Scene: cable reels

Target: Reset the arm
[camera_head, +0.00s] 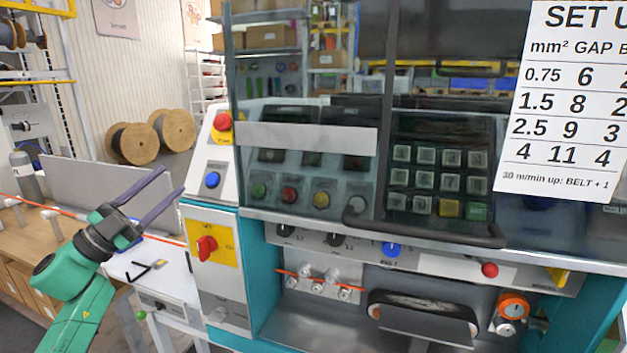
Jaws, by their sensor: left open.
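My left arm is green and comes in from the lower left. Its gripper (163,190) is open and empty, with two long dark purple fingers spread apart and pointing up and right. The fingers are above the white bench (165,268), left of the machine's side panel, and appear to hold nothing. My right gripper is not in view. The teal and grey machine (258,285) fills the middle and right, with a clear cover in front of its keypad (437,180).
A red rotary switch (206,246) on a yellow plate, a blue button (212,180) and a red emergency button (222,121) face out near the gripper. An orange cable (165,240) runs behind the fingers. Wooden reels (133,143) stand at the back left. A setup sheet (565,100) hangs at right.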

